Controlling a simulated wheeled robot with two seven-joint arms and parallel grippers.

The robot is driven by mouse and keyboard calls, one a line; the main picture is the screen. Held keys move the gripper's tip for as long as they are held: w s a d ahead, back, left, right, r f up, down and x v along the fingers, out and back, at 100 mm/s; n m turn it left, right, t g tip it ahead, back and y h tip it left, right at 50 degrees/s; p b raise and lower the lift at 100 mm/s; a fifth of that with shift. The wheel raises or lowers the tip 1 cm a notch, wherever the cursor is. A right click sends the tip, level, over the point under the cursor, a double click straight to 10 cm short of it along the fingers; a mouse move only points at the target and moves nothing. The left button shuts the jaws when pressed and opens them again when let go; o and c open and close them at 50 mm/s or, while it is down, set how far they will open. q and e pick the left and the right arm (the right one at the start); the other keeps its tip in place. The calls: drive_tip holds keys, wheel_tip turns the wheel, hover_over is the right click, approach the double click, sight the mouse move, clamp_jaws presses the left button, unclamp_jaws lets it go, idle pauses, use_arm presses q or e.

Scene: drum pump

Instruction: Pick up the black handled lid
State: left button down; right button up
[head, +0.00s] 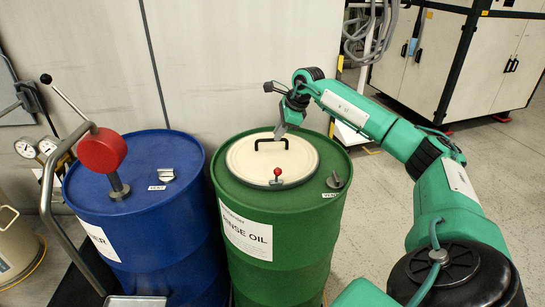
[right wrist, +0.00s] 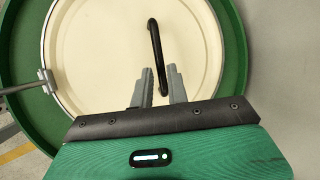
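The cream round lid (head: 245,160) lies on top of the green drum (head: 290,250), with a black bar handle (head: 271,141) standing near its back edge. In the right wrist view the lid (right wrist: 100,60) fills the middle and its handle (right wrist: 156,50) runs lengthwise, its lower end appearing between the fingertips. My right gripper (head: 281,130) is above the back right of the lid, close to the handle. Its two grey fingers (right wrist: 158,83) are apart, one on each side of the handle's line; I cannot tell whether they touch it. My left gripper is out of view.
A red-knobbed lever (head: 278,174) sits at the lid's front rim, and a cap (head: 335,180) stands on the drum at right. A wall is behind; open floor lies right.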

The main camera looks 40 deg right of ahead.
sight(272, 152)
drive_tip(key=p+x, duration=0.1)
drive_tip(key=x, duration=0.3)
drive_tip(key=shift+w+a+r, duration=0.1)
drive_tip(key=shift+w+f, duration=0.15)
drive_tip(key=shift+f, duration=0.25)
clamp_jaws()
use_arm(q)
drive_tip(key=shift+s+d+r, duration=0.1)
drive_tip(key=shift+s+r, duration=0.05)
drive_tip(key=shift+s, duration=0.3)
use_arm(e)
drive_tip(key=shift+r, duration=0.1)
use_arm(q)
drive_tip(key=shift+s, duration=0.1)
use_arm(e)
drive_tip(key=shift+r, duration=0.15)
